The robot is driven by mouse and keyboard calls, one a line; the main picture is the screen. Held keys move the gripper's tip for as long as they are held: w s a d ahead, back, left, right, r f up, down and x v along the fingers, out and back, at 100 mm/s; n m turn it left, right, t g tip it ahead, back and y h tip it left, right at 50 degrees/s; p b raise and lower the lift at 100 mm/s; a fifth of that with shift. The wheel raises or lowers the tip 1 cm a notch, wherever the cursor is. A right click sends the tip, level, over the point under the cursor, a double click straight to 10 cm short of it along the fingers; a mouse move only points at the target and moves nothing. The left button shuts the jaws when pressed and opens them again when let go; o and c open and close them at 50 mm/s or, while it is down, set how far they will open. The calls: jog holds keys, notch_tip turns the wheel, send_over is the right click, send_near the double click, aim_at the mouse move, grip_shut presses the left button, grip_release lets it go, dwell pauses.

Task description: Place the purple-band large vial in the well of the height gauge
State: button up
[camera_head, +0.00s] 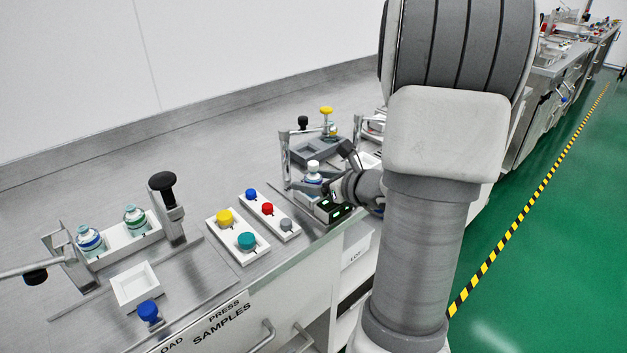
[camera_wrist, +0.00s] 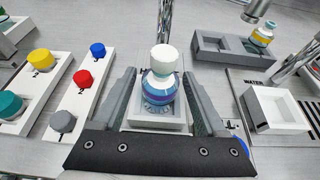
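The purple-band large vial (camera_wrist: 160,84) has a white cap and a blue-purple band. It stands upright in a white square well (camera_wrist: 157,125) in front of a metal post (camera_wrist: 165,22), apparently the height gauge. In the head view the vial (camera_head: 313,174) shows beside the gauge's metal frame (camera_head: 287,160). My gripper (camera_wrist: 158,76) is open, with one grey finger on each side of the vial and gaps visible between. In the head view my gripper (camera_head: 328,192) is at the vial, partly hidden by my arm. The vial's base is partly hidden inside the well.
Panels with yellow (camera_wrist: 40,59), blue, red, teal and grey knobs lie to the left. A grey tray (camera_wrist: 213,50) with a yellow-band vial (camera_wrist: 262,33) and a white water tray (camera_wrist: 276,111) are to the right. Two vials stand in a rack (camera_head: 126,242) at far left.

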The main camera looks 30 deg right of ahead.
jog(key=shift+r, duration=0.1)
jog(key=shift+s+r+p, duration=0.1)
jog(key=shift+r+p, duration=0.1)
jog(key=shift+p, duration=0.1)
jog(key=p+v, duration=0.2)
jog(key=v, duration=0.9)
jog(key=shift+s+p, duration=0.3)
jog(key=shift+s, duration=0.1)
jog(key=shift+d, duration=0.1)
